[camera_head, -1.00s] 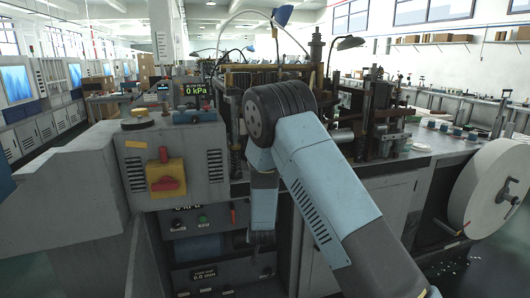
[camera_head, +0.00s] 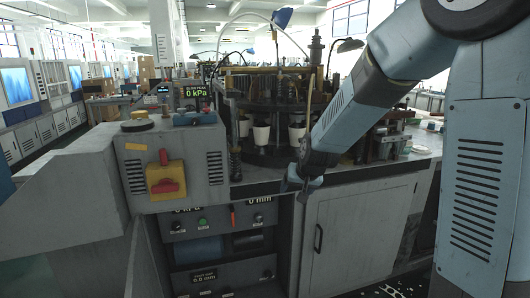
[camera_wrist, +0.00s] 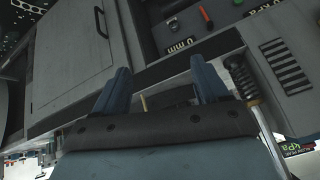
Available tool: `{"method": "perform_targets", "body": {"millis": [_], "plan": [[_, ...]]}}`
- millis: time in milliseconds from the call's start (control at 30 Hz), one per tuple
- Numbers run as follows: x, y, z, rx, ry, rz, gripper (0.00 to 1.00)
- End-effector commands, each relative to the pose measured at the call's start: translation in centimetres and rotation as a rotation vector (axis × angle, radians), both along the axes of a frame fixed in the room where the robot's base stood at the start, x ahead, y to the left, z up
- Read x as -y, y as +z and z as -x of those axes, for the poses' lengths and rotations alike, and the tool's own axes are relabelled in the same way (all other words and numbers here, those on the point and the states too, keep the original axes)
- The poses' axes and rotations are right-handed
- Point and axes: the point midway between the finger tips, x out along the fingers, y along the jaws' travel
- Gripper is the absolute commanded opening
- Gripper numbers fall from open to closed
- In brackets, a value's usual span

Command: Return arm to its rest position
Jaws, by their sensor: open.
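My gripper (camera_head: 299,184) is in front of the cup forming machine, near the edge of its worktop, at the end of my blue and grey arm. In the wrist view my gripper (camera_wrist: 163,85) shows two blue fingers standing apart with nothing between them. The wrist picture is turned over, with the machine's cabinet door (camera_wrist: 72,52) at upper left. My arm crosses the right side of the head view and hides part of the machine there.
White cups (camera_head: 261,134) stand in the machine's round turret. A grey control box (camera_head: 172,165) with a red and yellow switch (camera_head: 165,180) is on the left. A cabinet door (camera_head: 345,240) is below the worktop.

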Motion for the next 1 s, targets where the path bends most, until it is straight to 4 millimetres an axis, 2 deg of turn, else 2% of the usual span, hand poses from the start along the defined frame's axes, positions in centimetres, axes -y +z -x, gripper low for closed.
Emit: {"method": "perform_targets", "body": {"millis": [33,200,500,800,1000], "plan": [[0.8,1.4,1.0,0.003,0.001,0.000,0.74],[3.2,4.9,4.6,-0.012,0.010,0.009,0.74],[7.2,9.6,11.9,-0.035,0.019,0.044,0.74],[10.7,12.5,20.1,-0.059,0.012,0.099,0.74],[12.5,13.4,25.5,-0.077,-0.003,0.143,0.74]]}}
